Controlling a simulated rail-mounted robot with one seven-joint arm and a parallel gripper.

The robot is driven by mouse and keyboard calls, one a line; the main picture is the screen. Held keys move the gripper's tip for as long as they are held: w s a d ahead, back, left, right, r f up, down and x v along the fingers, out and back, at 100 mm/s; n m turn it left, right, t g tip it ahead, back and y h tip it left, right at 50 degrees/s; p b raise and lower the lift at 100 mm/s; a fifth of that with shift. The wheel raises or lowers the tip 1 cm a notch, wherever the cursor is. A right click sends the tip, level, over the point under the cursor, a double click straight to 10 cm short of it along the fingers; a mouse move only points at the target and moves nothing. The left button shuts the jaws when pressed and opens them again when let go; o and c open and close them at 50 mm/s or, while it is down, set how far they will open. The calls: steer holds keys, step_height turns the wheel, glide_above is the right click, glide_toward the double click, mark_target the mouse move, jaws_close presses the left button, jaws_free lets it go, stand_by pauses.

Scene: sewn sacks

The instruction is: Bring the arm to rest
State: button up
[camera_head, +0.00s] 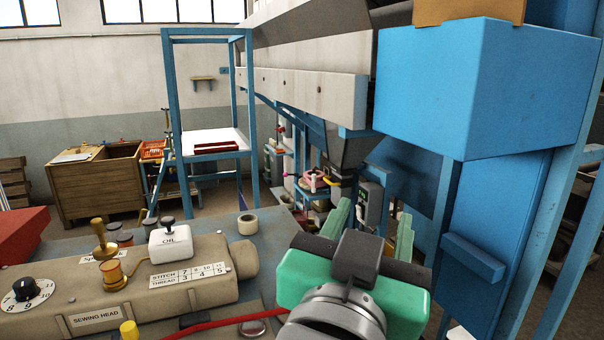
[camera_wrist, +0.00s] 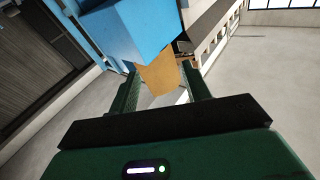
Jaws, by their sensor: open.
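My gripper (camera_head: 371,226) is at the lower middle right of the head view, with its green body and two pale green fingers pointing away from the camera. The fingers stand apart with nothing seen between them. In the wrist view my gripper (camera_wrist: 163,92) also shows open, its two dark green fingers spread. A tan surface and the blue housing lie beyond the fingertips there, apart from them. No sack shows in either view.
A large blue housing (camera_head: 470,95) stands close at the right.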

steer(key=s+a+r+n+t+y, duration=0.3)
steer(key=s+a+n+t+y, duration=0.2)
steer(key=s, duration=0.6)
steer(key=a+t+y, duration=0.1)
steer(key=a+y, duration=0.1)
steer(key=shift+n+t+y+p, duration=0.3)
steer(key=shift+y+p, duration=0.05)
steer(key=shift+y, duration=0.05)
steer(key=shift+r, duration=0.1)
stand_by(0.4)
